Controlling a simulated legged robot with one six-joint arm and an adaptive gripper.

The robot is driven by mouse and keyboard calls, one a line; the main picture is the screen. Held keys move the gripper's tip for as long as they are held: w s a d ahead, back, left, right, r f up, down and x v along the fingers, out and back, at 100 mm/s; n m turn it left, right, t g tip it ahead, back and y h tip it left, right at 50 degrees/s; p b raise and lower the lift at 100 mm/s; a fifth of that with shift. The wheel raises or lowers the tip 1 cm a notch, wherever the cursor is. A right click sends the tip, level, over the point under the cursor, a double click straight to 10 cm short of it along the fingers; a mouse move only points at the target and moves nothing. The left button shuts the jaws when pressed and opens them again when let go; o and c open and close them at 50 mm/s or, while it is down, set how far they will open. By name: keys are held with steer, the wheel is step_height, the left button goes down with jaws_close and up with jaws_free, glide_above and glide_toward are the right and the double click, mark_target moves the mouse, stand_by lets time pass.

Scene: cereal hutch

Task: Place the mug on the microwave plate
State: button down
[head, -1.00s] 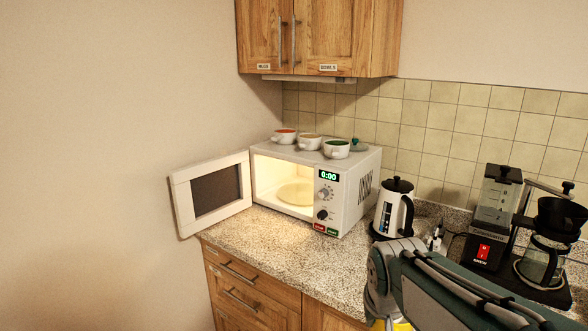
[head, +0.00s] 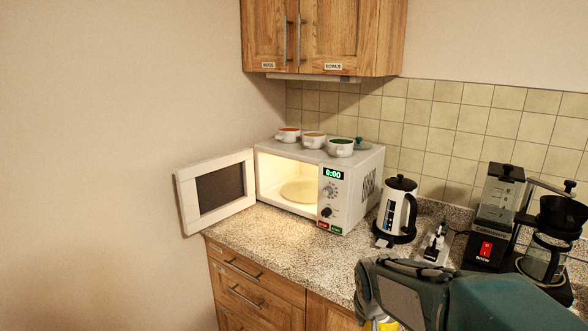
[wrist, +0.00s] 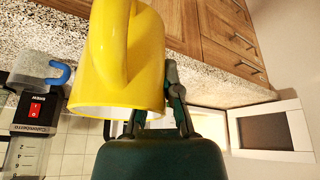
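The yellow mug (wrist: 145,55) fills the upper left of the wrist view, with its handle toward the camera and its rim toward my gripper. My gripper (wrist: 165,100) is shut on the mug near its rim; the exact finger contact is partly hidden. In the head view, only a bit of the yellow mug (head: 388,325) shows at the bottom edge, below my arm. The microwave (head: 345,185) stands on the counter with its door (head: 190,205) swung open to the left. The pale round microwave plate (head: 300,190) lies empty inside the lit cavity. The mug is in front of the counter, apart from the microwave.
The counter (head: 270,240) before the microwave is clear. Wooden cabinets (head: 330,35) hang above.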

steer(key=s+a+f+x, duration=0.1)
steer(key=x, duration=2)
steer(key=shift+s+d+n+y, duration=0.25)
steer(key=shift+s+n+y, duration=0.05)
steer(key=shift+s, duration=0.05)
